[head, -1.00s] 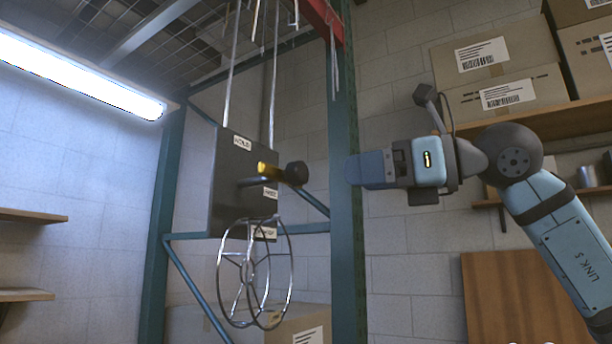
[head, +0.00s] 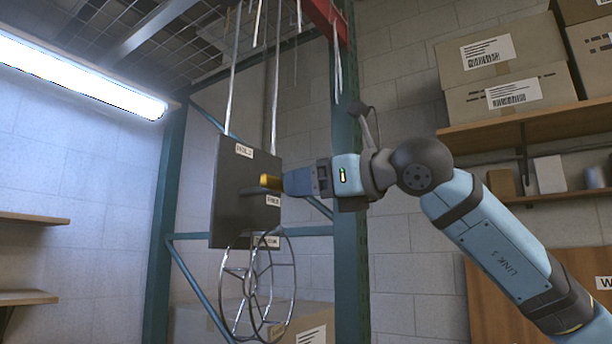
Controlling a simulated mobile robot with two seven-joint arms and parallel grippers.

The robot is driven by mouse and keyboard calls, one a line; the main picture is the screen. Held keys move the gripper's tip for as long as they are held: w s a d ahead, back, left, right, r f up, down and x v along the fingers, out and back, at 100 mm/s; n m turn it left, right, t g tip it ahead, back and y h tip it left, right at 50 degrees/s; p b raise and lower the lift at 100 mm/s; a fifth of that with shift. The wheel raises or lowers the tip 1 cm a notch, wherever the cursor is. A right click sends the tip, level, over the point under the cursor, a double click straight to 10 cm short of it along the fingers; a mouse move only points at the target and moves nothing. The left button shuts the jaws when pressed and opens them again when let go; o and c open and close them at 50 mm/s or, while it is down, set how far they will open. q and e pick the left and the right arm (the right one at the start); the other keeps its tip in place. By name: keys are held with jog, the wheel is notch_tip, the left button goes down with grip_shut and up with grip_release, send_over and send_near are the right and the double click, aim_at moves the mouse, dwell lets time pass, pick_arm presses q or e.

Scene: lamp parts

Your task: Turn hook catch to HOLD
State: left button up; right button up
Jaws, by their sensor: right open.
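The hook catch is on a dark grey panel (head: 232,215) hung from metal rods. A dark lever (head: 253,191) sticks out to the left of a yellow piece (head: 270,182) on the panel's face. A HOLD label (head: 244,151) is at the top of the panel, with more labels lower on its right side. My right gripper (head: 290,182) is at the right of the yellow piece, its fingers pointing left. The black knob is hidden behind the gripper's fingers. The jaws are open, and I cannot tell whether they touch the knob. My left gripper is out of view.
A wire wheel (head: 258,285) hangs below the panel. A green rack post (head: 348,240) stands close behind my right gripper. Cardboard boxes (head: 500,65) sit on a wooden shelf (head: 530,127) at right. A lit tube lamp (head: 80,78) is at upper left.

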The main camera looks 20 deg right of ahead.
jog(key=shift+w+a, duration=0.35)
jog(key=c, duration=0.9)
